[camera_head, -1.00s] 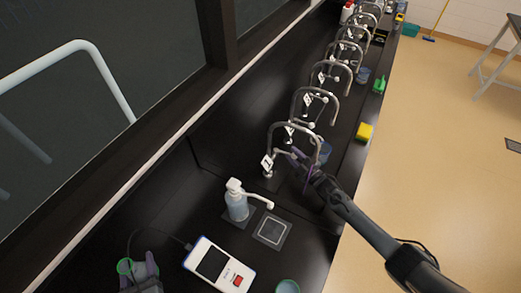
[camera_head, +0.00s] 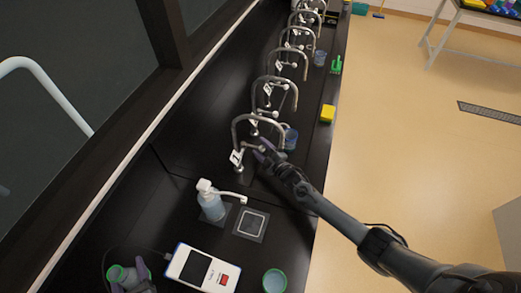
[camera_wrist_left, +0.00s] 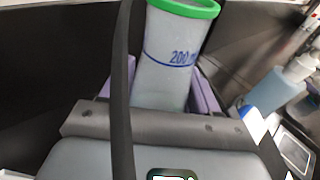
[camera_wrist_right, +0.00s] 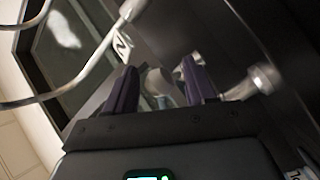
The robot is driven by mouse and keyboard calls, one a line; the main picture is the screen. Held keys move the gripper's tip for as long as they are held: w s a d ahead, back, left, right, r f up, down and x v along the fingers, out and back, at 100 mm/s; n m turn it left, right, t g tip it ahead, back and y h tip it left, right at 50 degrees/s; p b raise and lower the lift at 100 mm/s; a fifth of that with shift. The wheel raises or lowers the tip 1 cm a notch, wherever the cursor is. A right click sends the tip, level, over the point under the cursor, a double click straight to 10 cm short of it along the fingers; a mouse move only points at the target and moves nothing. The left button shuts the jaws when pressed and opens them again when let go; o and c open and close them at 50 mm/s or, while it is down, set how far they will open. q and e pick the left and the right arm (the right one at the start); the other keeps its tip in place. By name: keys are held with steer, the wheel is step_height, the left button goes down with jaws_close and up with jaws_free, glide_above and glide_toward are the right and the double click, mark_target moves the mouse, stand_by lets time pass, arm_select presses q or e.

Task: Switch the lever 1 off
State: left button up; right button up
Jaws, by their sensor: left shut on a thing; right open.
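The nearest curved metal tap (camera_head: 258,118) stands on the black bench with a small white label (camera_head: 236,157) at its base. Its lettering is too small to read, so I cannot tell which lever is lever 1. My right gripper (camera_head: 264,147) is open beside this tap's lower part. In the right wrist view its purple fingers (camera_wrist_right: 160,82) are apart, with a blurred silver rounded part (camera_wrist_right: 160,80) seen between them; contact is unclear. My left gripper (camera_head: 130,280) is shut on a green-rimmed beaker (camera_wrist_left: 170,55) marked 200, at the bottom left.
More taps (camera_head: 275,92) stand in a row behind. A pump bottle (camera_head: 211,203), a square pad (camera_head: 251,223), a white meter (camera_head: 201,268) and a green-rimmed cup (camera_head: 274,281) are on the near bench. A blue cup (camera_head: 290,138) and yellow sponge (camera_head: 328,113) lie beyond.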

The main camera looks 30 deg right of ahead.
steer(key=shift+s, duration=0.15)
steer(key=s+d, duration=0.1)
steer(key=s, duration=1)
steer(key=shift+s+p, duration=0.35)
steer(key=shift+r, duration=0.1)
